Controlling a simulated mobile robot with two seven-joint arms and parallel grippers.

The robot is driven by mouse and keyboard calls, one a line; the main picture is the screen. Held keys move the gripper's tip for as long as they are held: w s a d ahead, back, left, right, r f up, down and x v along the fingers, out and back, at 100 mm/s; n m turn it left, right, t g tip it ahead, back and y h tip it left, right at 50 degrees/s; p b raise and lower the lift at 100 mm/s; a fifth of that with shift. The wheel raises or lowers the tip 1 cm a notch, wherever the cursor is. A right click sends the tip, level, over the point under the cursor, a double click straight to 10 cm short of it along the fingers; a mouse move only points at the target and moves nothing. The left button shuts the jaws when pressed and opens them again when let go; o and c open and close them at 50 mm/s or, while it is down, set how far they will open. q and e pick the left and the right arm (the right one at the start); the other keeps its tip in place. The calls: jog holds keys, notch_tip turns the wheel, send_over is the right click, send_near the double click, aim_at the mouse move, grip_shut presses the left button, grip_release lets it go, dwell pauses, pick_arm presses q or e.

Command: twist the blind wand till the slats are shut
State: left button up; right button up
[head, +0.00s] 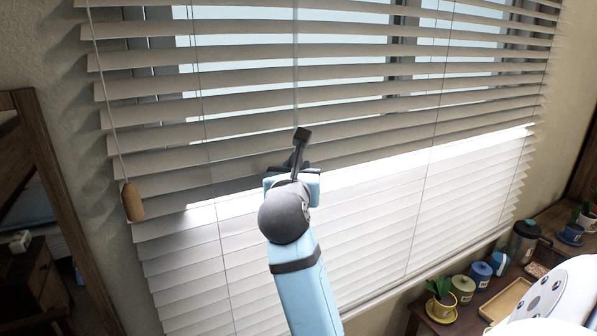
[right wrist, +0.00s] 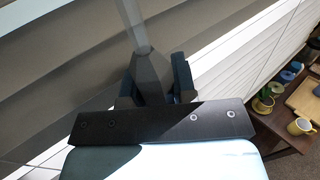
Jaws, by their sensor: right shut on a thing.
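The blind (head: 250,100) hangs across the window in the head view. Its upper slats are apart, with bright glass showing between them; the lower slats look closely overlapped and sunlit. The thin, clear wand (head: 295,60) hangs down the middle of the blind, and its shaft also shows in the right wrist view (right wrist: 133,22). My right gripper (head: 299,150) is in front of the slats at the wand's lower end. In the right wrist view my right gripper (right wrist: 154,85) is shut around the wand's grey, faceted lower end. My left gripper is not in view.
A pull cord with a wooden tassel (head: 132,201) hangs at the blind's left. A wooden framed mirror (head: 45,170) stands at the left. At the lower right, a wooden surface holds a potted plant (head: 440,297), several canisters, a tray (head: 504,299) and a dark jug (head: 522,241).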

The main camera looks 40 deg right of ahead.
jog(key=shift+w+a+n+t+y, duration=0.1)
jog(key=shift+a+n+t+y, duration=0.05)
jog(key=shift+n+t+y, duration=1.05)
jog(key=shift+w+a+n+t+y, duration=0.1)
jog(key=shift+n+t+y, duration=0.85)
jog(key=shift+y, duration=0.35)
jog(key=o, duration=0.9)
